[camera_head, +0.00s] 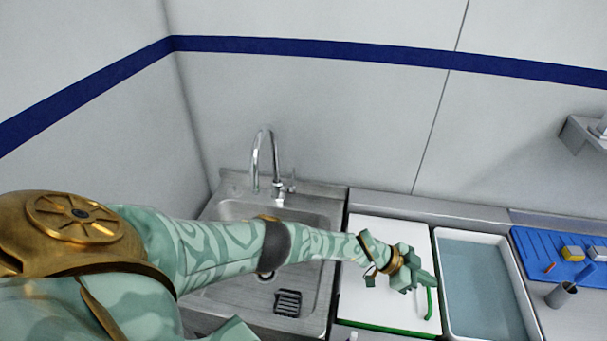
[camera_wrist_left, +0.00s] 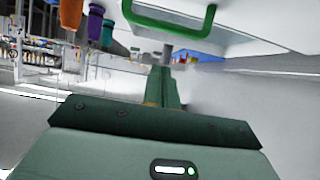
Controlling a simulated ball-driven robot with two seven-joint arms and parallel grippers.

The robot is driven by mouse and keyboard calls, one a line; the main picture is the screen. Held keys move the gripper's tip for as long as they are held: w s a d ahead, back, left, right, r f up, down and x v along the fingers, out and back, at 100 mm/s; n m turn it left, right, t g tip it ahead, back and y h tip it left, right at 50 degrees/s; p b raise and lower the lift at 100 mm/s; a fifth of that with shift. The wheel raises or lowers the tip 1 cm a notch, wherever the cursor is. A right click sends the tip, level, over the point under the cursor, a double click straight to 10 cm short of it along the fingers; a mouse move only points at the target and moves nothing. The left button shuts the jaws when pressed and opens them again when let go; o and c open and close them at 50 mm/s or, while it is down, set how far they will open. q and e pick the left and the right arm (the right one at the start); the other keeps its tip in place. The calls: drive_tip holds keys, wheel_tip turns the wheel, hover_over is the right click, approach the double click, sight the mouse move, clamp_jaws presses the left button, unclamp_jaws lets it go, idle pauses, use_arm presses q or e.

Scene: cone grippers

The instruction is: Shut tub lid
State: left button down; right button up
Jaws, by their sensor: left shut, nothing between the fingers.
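A white lid panel (camera_head: 375,280) with a green front edge lies to the left of the open white tub (camera_head: 532,318). The tub has a bluish, water-like surface inside. A green handle (camera_head: 430,302) stands along the panel's right side. It also shows large at the top of the left wrist view (camera_wrist_left: 170,30). My left gripper (camera_head: 428,281) is over the panel's right part, close to the handle, and partly hides it. Its fingers (camera_wrist_left: 165,75) are shut and empty. Whether they touch the handle I cannot tell. My right gripper is not in view.
A steel sink (camera_head: 225,210) with a tall tap (camera_head: 265,150) is at the left, under my left arm. A blue board (camera_head: 535,250) with small blocks lies right of the tub, near a grey cup (camera_head: 561,295). Orange and purple objects show in the left wrist view (camera_wrist_left: 95,22).

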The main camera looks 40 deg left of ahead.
sight(421, 300)
use_arm(q)
drive_tip(key=shift+w+d+f+b, duration=0.15)
drive_tip(key=shift+d+f+b, duration=0.1)
drive_tip(key=shift+f+b, duration=0.25)
drive_tip(key=shift+w+d+f+b, duration=0.1)
drive_tip(key=shift+d+f+b, duration=0.15)
drive_tip(key=shift+f, duration=0.4)
drive_tip(key=shift+w+d+f+b, duration=0.1)
drive_tip(key=shift+d+f+b, duration=0.05)
drive_tip(key=shift+f+b, duration=0.4)
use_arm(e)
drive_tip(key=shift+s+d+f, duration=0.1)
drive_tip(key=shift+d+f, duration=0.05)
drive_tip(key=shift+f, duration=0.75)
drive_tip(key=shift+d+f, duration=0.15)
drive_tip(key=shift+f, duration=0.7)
use_arm(q)
drive_tip(key=s+a+r+p, duration=0.2)
drive_tip(key=a+r+p, duration=0.2)
drive_tip(key=r+p, duration=0.7)
drive_tip(key=shift+s+r, duration=0.2)
drive_tip(key=shift+r, duration=0.4)
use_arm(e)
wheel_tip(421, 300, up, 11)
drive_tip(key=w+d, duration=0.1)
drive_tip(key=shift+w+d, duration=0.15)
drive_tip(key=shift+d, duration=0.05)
use_arm(q)
drive_tip(key=shift+d, duration=0.1)
